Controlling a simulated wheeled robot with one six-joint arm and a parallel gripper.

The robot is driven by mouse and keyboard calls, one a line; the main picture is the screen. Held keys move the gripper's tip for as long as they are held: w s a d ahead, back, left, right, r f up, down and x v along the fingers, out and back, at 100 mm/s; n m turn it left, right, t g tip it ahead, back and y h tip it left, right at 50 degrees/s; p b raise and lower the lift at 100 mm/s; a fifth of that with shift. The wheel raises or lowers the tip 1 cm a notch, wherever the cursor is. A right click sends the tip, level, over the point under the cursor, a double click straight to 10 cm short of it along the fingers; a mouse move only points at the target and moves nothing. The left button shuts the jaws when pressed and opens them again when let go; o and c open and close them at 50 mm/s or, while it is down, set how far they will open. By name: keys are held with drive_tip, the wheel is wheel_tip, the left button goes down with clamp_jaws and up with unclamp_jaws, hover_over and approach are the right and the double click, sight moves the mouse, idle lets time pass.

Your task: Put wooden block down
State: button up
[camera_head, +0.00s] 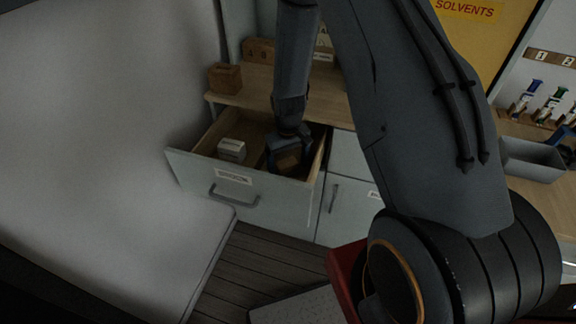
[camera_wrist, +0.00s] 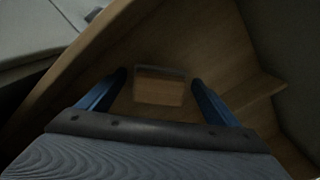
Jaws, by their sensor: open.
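The wooden block (camera_wrist: 159,88) lies on the floor of the open drawer, between my spread fingers and apart from both in the wrist view. In the head view the block (camera_head: 289,161) shows partly, low inside the drawer. My gripper (camera_head: 288,158) is open and reaches down into the right part of the drawer; its two blue fingers also show in the wrist view (camera_wrist: 160,80). The drawer (camera_head: 235,190) is pulled out, with a label and a handle on its grey front.
A pale box (camera_head: 231,149) stands in the left part of the drawer. Drawer walls are close around my gripper. A wooden box (camera_head: 225,78) stands on the counter (camera_head: 255,85) above. A grey bin (camera_head: 533,160) is at the far right.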

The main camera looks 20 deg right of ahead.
sight(288, 164)
wheel_tip(288, 164, up, 11)
drive_tip(key=b, duration=0.3)
drive_tip(key=s+r+m, duration=0.1)
drive_tip(key=s+r, duration=0.4)
drive_tip(key=s, duration=0.3)
drive_tip(key=s+r+t, duration=0.1)
drive_tip(key=s+r, duration=0.5)
drive_tip(key=s, duration=0.3)
drive_tip(key=shift+a+r+m, duration=0.15)
drive_tip(key=shift+a+m, duration=0.2)
drive_tip(key=shift+m, duration=0.05)
